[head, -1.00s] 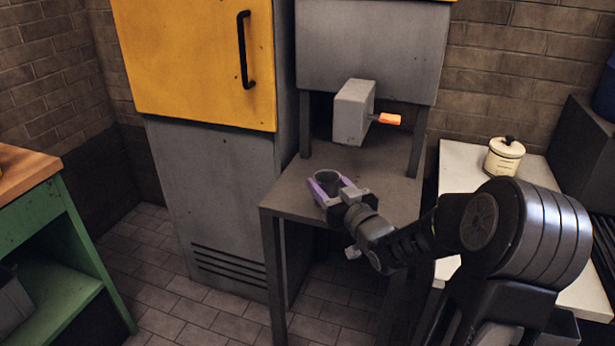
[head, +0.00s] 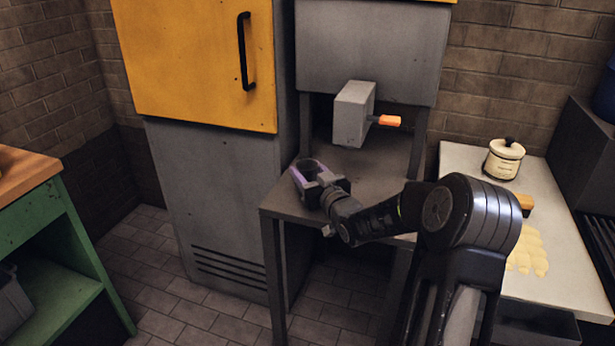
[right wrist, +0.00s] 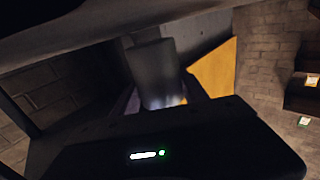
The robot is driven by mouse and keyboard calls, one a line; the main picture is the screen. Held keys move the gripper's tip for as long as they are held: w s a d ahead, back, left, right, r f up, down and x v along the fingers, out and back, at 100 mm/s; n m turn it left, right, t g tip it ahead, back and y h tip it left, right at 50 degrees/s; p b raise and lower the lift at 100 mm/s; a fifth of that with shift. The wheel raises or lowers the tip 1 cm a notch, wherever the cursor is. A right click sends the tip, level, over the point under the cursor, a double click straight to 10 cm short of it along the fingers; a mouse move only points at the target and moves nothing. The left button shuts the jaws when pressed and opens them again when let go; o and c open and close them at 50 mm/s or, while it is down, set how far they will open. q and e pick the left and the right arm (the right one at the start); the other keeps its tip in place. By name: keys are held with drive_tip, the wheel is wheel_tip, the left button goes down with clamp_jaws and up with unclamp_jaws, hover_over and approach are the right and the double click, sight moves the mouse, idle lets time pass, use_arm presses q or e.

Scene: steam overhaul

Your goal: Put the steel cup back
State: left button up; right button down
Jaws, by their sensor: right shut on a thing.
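The steel cup (head: 306,167) is a small dark grey cup near the left rear part of the grey stand's top (head: 378,192). My right gripper (head: 308,176), with purple-lined fingers, is shut around it. In the right wrist view, the cup (right wrist: 155,72) stands up between the fingers, and its lower part is hidden by the gripper body. I cannot tell whether the cup's base touches the stand's top. My left gripper is not in view.
A grey box with an orange-tipped lever (head: 354,113) hangs above the stand. A yellow-doored cabinet (head: 195,65) stands close on the left. On the right, a pale counter (head: 560,245) holds a cream lidded pot (head: 503,160) and flat yellowish pieces (head: 527,252).

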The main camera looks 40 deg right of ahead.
drive_tip(key=shift+f, duration=0.7)
drive_tip(key=shift+f+b, duration=0.2)
drive_tip(key=shift+b, duration=0.1)
drive_tip(key=c, duration=0.6)
unclamp_jaws()
drive_tip(key=shift+r, duration=0.1)
drive_tip(key=shift+r+p, duration=0.2)
drive_tip(key=shift+p, duration=0.2)
drive_tip(key=s, duration=0.4)
drive_tip(key=s+a, duration=0.1)
drive_tip(key=s, duration=0.3)
drive_tip(key=s+a, duration=0.1)
drive_tip(key=s, duration=0.2)
drive_tip(key=shift+s+a+f, duration=0.1)
drive_tip(key=shift+s, duration=0.3)
